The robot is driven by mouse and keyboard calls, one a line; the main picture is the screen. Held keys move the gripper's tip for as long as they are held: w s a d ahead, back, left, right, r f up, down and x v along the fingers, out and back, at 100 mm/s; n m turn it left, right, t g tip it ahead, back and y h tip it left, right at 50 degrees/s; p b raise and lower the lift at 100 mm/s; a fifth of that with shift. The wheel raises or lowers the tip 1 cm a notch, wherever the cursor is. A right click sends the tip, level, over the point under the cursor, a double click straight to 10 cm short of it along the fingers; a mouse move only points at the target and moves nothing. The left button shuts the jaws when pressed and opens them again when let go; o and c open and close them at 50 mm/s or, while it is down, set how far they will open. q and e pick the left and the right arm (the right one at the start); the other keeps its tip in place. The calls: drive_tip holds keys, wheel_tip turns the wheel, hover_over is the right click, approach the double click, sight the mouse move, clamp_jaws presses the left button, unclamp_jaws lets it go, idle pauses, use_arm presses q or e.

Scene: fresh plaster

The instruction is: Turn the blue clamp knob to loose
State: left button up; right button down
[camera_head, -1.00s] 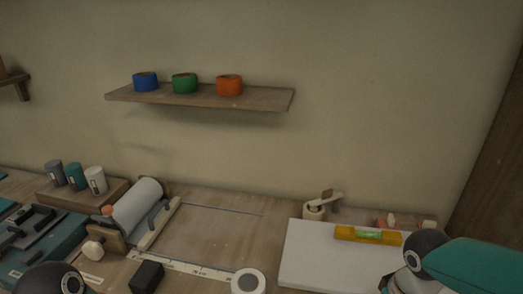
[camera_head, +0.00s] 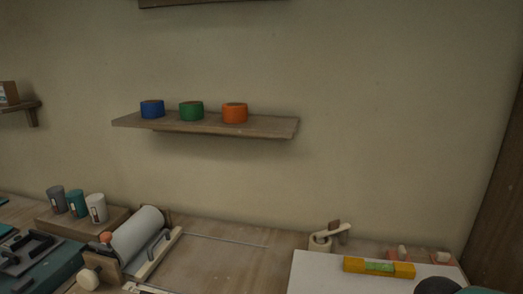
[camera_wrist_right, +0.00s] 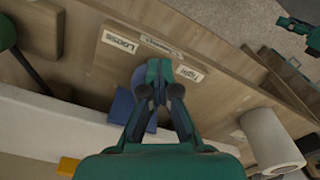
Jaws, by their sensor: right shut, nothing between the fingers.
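The blue clamp knob (camera_wrist_right: 122,106) shows in the right wrist view, partly hidden behind my right gripper. A pale label reading LOOSE (camera_wrist_right: 120,41) lies on the wooden board to the upper left of the knob. A label reading TIGHT (camera_wrist_right: 188,73) lies to the upper right. My right gripper (camera_wrist_right: 160,72) is shut and empty, its fingertips together in front of the knob. I cannot tell whether the fingers touch the knob. The knob's exact pointing is hidden. The knob is not visible in the head view.
In the head view, a white board (camera_head: 325,274) carries a yellow level (camera_head: 379,267). A paper roll on a stand (camera_head: 138,234) and three cups stand at left. A wall shelf (camera_head: 215,126) holds three tape rolls. In the wrist view, a white roll (camera_wrist_right: 272,140) stands at right.

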drive_tip(key=shift+s+d+f, duration=0.15)
drive_tip(key=shift+s+f, duration=0.1)
drive_tip(key=shift+f, duration=0.25)
drive_tip(key=shift+d, duration=0.15)
drive_tip(key=shift+w+d+f, duration=0.1)
drive_tip(key=shift+w+d, duration=0.2)
drive_tip(key=shift+d, duration=0.2)
drive_tip(key=shift+w+d+r, duration=0.25)
drive_tip(key=shift+w+d, duration=0.1)
drive_tip(key=shift+d, duration=0.15)
drive_tip(key=shift+w+d+r, duration=0.1)
drive_tip(key=shift+w, duration=0.1)
drive_tip(key=shift+s+d, duration=0.2)
drive_tip(key=shift+s, duration=0.05)
wheel_tip(320, 180, up, 6)
drive_tip(key=p, duration=0.5)
drive_tip(key=shift+s, duration=0.15)
